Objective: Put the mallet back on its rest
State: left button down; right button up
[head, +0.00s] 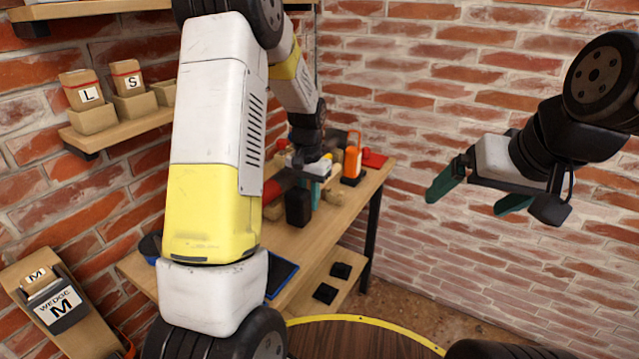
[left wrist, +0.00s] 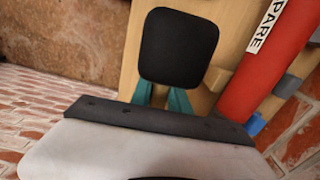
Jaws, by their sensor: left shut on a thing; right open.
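My left gripper (head: 315,188) is over the far part of the wooden workbench, shut on the mallet. The mallet's black, block-like head (head: 298,208) shows beside the teal fingers. In the left wrist view the head (left wrist: 178,48) is a dark rounded square just beyond the teal fingers (left wrist: 163,95). The mallet's handle is hidden, and I cannot tell whether the head touches the bench. I cannot make out the rest for certain. My right gripper (head: 467,203) is open and empty, in the air before the brick wall at right.
The workbench (head: 338,218) holds an orange tool (head: 352,162) and a red cylinder, labelled in the wrist view (left wrist: 268,55). Two black pads (head: 325,293) lie on a lower board. A shelf (head: 120,127) with labelled blocks is at left. My left arm hides much of the bench.

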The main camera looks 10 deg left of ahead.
pick_arm(q)
jog(key=shift+f, duration=2.15)
jog(key=shift+s+f, duration=0.1)
jog(key=shift+f, duration=0.3)
jog(key=c, duration=0.5)
grip_release()
jog(key=shift+r, duration=4.05)
